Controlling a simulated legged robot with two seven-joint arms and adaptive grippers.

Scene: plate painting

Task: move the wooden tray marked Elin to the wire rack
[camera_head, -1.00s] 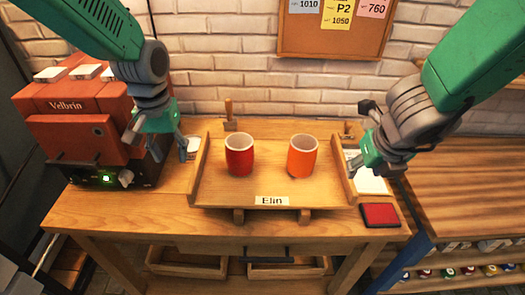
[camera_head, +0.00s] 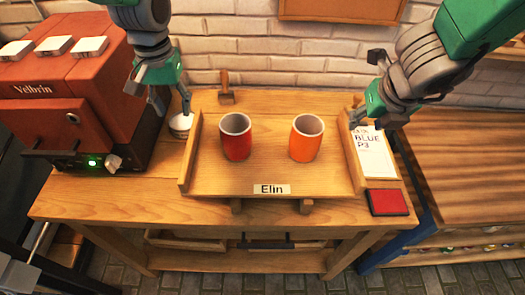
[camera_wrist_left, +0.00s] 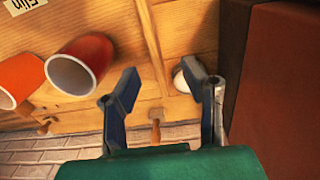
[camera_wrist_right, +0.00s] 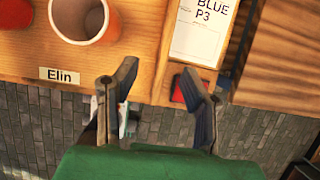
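The wooden tray (camera_head: 270,170) marked Elin lies on the wooden table, with raised left and right sides. A red mug (camera_head: 235,145) and an orange mug (camera_head: 306,145) stand upright on it. The Elin label (camera_head: 271,189) is on its front edge and also shows in the right wrist view (camera_wrist_right: 60,75). My left gripper (camera_head: 172,108) is open and empty above the tray's left side. My right gripper (camera_head: 364,90) is open and empty above its right side. In the wrist views both pairs of fingers are apart, with nothing between them. I cannot make out a wire rack.
A red-brown Velbrin machine (camera_head: 75,100) stands close on the left. A small white cup (camera_head: 181,123) is behind the tray's left side. A "BLUE P3" card (camera_head: 372,160) and a red pad (camera_head: 387,202) lie at right. Another wooden surface (camera_head: 460,170) is farther right.

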